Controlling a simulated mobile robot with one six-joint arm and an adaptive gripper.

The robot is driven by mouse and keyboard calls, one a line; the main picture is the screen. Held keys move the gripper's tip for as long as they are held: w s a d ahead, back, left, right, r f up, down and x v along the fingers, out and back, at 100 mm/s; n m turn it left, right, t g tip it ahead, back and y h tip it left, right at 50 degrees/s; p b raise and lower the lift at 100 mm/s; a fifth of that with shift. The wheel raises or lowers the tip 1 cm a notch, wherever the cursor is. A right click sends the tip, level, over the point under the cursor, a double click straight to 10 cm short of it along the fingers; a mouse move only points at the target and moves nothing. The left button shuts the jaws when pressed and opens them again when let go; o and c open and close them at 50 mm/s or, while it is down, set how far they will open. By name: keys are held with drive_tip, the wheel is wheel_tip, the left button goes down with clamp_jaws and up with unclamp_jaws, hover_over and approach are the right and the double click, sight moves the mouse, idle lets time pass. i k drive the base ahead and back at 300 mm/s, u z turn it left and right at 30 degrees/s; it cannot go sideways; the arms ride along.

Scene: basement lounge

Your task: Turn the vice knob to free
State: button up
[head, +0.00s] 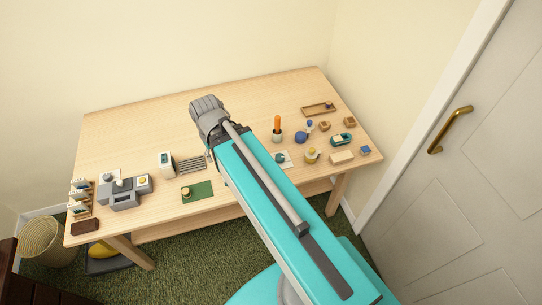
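A grey blocky device (122,199) stands at the left of the wooden table. It looks like the vice, but it is too small to be sure. A small pale block with a round yellow knob (143,181) sits at its right side; which setting the knob points to cannot be read. My turquoise arm reaches over the table from the lower right and ends in a grey joint above the middle. My gripper does not show; the arm seems to hide it.
The wooden table (140,125) is clear at its back left. A green mat (202,190), a white box (166,162) and a dark grid (190,164) lie right of the device. Small racks (79,197) stand left of it. An orange-topped holder (277,136) and several small items stand at right.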

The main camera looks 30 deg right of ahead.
sight(279, 158)
drive_tip(key=u, duration=0.5)
drive_tip(key=k, duration=0.55)
drive_tip(key=z, duration=1.5)
